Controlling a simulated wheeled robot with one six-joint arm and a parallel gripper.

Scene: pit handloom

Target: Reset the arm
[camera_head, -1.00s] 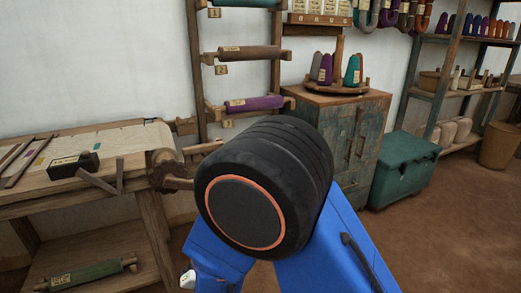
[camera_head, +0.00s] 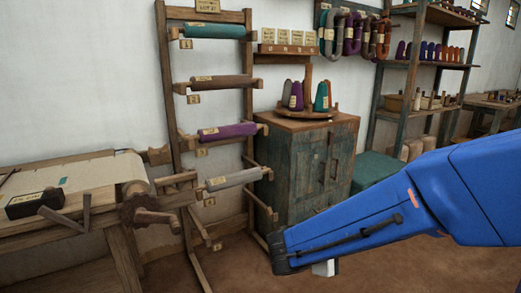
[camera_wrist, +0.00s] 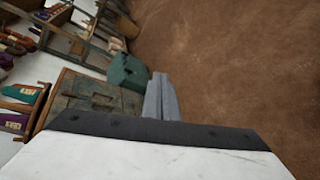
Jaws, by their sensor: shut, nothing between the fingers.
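My gripper (camera_wrist: 161,98) shows in the wrist view as two grey fingers close together, shut and empty, above the brown floor beside the green chest. In the head view my blue arm reaches in from the right edge across the lower middle, in front of the cabinet's lower part.
A wooden cabinet (camera_head: 305,170) carries thread cones. A green chest (camera_head: 380,170) is partly behind my arm; it also shows in the wrist view (camera_wrist: 127,73). A roller rack (camera_head: 165,100) stands left of the cabinet, beside the loom (camera_head: 60,225). Open floor (camera_wrist: 240,60) fills the wrist view's right.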

